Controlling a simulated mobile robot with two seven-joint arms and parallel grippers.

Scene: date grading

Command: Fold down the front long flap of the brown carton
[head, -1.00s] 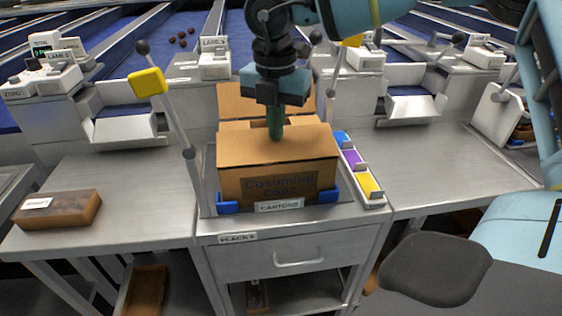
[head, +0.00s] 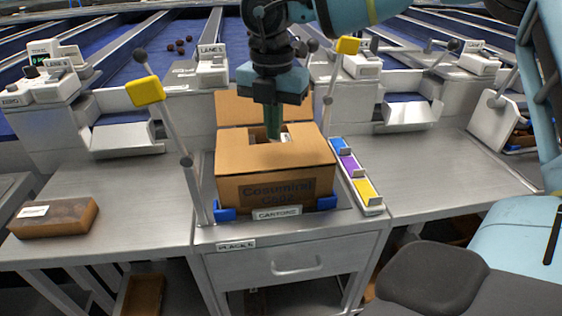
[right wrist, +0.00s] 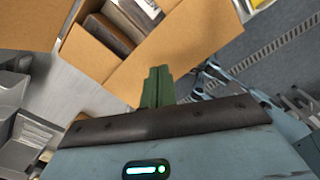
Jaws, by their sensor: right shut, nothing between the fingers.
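The brown carton (head: 232,193) stands on the metal stand, its printed front toward me. Its back long flap (head: 235,107) stands upright. The front part of the top (head: 270,160) looks nearly flat, with a gap in the middle behind it. The front flap's exact angle is hard to tell. My right gripper (head: 273,136) is shut and empty, its green fingers pointing down over that gap. The fingers show in the right wrist view (right wrist: 157,88), by a broad cardboard panel (right wrist: 190,48); packed items (right wrist: 122,28) show inside the carton. Contact is unclear. My left gripper is out of view.
Blue corner holders (head: 225,215) grip the carton's base. A rail with blue, purple and yellow blocks (head: 352,170) lies to its right. A brown box (head: 55,218) lies on the left table; the right table is clear.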

